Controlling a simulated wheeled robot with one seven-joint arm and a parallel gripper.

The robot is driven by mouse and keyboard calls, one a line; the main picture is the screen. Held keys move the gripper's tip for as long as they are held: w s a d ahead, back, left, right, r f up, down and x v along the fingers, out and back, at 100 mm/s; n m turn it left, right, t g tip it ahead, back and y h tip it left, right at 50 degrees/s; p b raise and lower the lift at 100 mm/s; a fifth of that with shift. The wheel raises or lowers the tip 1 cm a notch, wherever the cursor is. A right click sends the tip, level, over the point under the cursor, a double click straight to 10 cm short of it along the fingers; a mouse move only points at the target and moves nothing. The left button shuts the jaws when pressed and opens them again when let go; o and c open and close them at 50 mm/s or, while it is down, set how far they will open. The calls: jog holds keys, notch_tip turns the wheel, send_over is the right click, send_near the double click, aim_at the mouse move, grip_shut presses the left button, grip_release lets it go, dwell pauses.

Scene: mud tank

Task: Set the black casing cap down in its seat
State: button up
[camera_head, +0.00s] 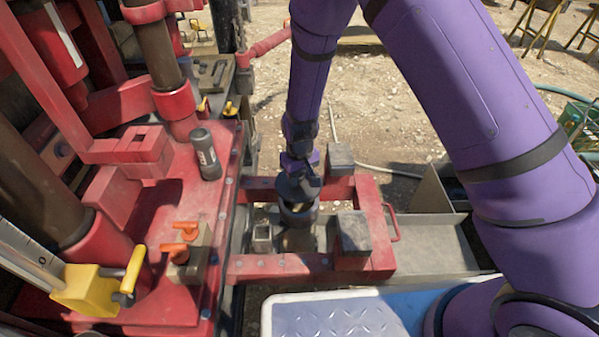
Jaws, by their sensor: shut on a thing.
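My gripper (298,192) is at the end of my purple arm, above the opening of a red frame (290,265). It is shut on a dark round thing, the black casing cap (298,214), seen just below the wrist. The jaws and the cap's upper part are mostly hidden by the wrist. A pale round surface shows below the cap, inside the frame. I cannot tell whether the cap touches it, and the seat itself is not clearly visible.
Two grey blocks (353,232) stand on the frame's right part. A small square socket (262,237) is left of the cap. A dark cylinder (205,153) and orange-handled valves (186,231) are on the red deck. A grey tray (440,243) lies right.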

aim_at(300, 184)
jog(key=shift+f, duration=2.9)
jog(key=shift+s+f, duration=0.1)
jog(key=shift+f, duration=0.55)
jog(key=o, duration=1.1)
notch_tip(300, 184, up, 11)
jog(key=shift+f, duration=0.1)
